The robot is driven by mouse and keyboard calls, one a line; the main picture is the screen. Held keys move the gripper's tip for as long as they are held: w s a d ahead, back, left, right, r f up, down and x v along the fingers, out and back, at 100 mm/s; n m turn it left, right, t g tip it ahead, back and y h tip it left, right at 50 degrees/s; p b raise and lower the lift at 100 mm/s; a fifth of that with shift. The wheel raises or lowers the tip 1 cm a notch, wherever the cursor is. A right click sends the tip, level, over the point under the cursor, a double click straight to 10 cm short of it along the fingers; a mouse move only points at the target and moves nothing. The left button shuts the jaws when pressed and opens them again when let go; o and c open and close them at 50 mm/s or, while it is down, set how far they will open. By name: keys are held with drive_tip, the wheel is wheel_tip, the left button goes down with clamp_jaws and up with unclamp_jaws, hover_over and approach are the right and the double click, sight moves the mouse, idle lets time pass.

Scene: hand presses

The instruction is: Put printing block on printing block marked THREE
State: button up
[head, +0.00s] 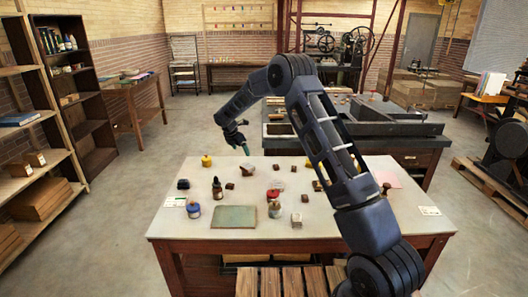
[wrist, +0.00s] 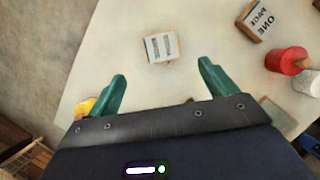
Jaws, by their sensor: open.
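My gripper (head: 240,145) is open and empty above the back left of the table in the head view. In the wrist view, my gripper's (wrist: 162,74) two green fingers stand wide apart. A small block with a pale printed face (wrist: 160,46) lies on the table beyond the fingertips, roughly between them; its print is too blurred to read. A brown block with a label reading ONE (wrist: 262,17) lies at the upper right of the wrist view. Several small brown blocks, such as one near the back (head: 247,170), show in the head view. I cannot tell which block is marked THREE.
A red-topped item (wrist: 286,60) is at the wrist view's right.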

drive_tip(key=s+d+r+m+y, duration=0.1)
drive_tip(key=s+d+r+m, duration=0.5)
drive_tip(key=s+d+r, duration=0.55)
drive_tip(key=s+d+r+m, duration=0.7)
drive_tip(key=s+d+r, duration=0.1)
drive_tip(key=d+r, duration=0.6)
drive_tip(key=s+d+r+m+y, duration=0.15)
drive_tip(key=s+d+m, duration=0.3)
drive_tip(key=s, duration=0.45)
drive_tip(key=s+d+r+m, duration=0.25)
drive_tip(key=s+d, duration=0.25)
drive_tip(key=s, duration=0.3)
drive_tip(key=s+d+f+m, duration=0.2)
drive_tip(key=s+m, duration=0.1)
drive_tip(key=s, duration=0.5)
drive_tip(key=s+d+f+m+t, duration=0.1)
drive_tip(key=s+m, duration=0.3)
drive_tip(key=s, duration=0.4)
drive_tip(key=shift+d+f+y, duration=0.35)
drive_tip(key=shift+d+f, duration=0.25)
drive_tip(key=shift+f, duration=0.05)
